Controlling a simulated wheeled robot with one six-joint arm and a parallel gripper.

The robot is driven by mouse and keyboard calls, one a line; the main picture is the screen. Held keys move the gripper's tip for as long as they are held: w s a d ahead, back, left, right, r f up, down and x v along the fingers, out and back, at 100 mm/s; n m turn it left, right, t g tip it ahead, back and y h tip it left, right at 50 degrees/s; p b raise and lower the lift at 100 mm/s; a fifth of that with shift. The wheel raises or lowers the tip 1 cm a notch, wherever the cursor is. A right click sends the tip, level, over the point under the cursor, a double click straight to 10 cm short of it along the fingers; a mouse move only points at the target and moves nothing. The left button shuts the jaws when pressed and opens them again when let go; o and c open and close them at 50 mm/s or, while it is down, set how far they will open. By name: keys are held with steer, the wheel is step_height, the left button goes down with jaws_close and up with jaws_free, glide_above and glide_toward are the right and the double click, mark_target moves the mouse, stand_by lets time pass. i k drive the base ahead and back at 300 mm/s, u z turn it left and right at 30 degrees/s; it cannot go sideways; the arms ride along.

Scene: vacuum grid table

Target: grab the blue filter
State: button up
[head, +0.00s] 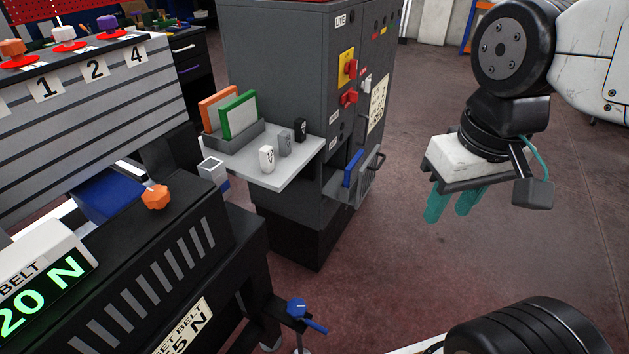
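A blue-edged panel, which looks like the blue filter (353,168), sits in an opening low in the side of the grey cabinet (285,75). Only its blue edge shows clearly; the rest is hidden inside the opening. A grey flap or drawer with a handle (371,178) is just right of it. My gripper (452,217) hangs to the right of the cabinet, well apart from the blue filter. Its two teal fingers point down with a gap between them and nothing in it.
An orange-framed panel (218,100) and a green-framed panel (239,115) stand in a grey holder on a shelf (285,180), beside several small blocks. A black belt machine (150,260) fills the lower left. The floor between cabinet and gripper is clear.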

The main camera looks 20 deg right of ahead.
mark_target(351, 172)
steer(key=u, duration=0.75)
steer(key=i, duration=0.25)
steer(key=z, duration=1.05)
steer(key=i, duration=0.5)
steer(key=z, duration=0.05)
